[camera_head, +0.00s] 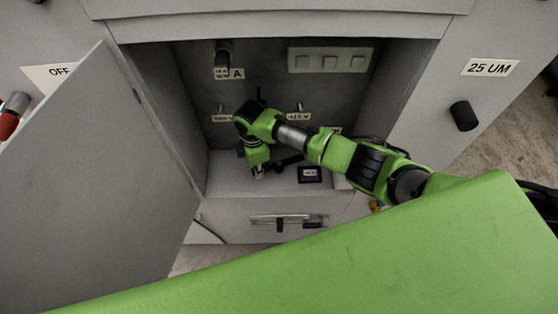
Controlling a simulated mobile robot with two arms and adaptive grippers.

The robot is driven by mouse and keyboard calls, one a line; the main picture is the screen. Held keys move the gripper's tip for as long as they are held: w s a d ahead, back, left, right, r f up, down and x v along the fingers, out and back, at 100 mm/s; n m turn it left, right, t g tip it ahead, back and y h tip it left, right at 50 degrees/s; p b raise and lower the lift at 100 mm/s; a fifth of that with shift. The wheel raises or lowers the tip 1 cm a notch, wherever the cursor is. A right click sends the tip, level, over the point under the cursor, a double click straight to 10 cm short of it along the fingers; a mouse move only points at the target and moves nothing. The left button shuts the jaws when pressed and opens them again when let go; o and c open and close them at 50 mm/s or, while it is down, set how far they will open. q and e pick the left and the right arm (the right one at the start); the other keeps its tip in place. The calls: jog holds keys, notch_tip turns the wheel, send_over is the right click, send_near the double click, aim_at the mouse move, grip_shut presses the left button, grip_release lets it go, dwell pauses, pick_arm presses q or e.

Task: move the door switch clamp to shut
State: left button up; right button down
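A cabinet stands open, its grey door (90,190) swung out to the left. The green arm coming in from the right reaches inside. Its wrist bends down at the middle of the compartment, and my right gripper (259,174) is low, near the compartment floor. Its fingers are too small and dark to tell open from shut. A dark lever-like piece (291,160) shows just right of it; I cannot tell whether it is the door switch clamp, or whether they touch. My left gripper is not in view.
A metal bar with a dark handle (285,220) is on the front panel below the opening. A small dark labelled box (310,174) sits on the compartment floor.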

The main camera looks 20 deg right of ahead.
jog(key=shift+w, duration=0.15)
jog(key=w+m, duration=0.2)
jog(key=m, duration=0.1)
jog(key=shift+d, duration=0.15)
jog(key=c, duration=1.9)
grip_release()
jog(key=shift+s, duration=0.1)
notch_tip(320, 180, up, 8)
jog(key=p, duration=0.7)
jog(key=shift+s, duration=0.1)
jog(key=o, duration=0.6)
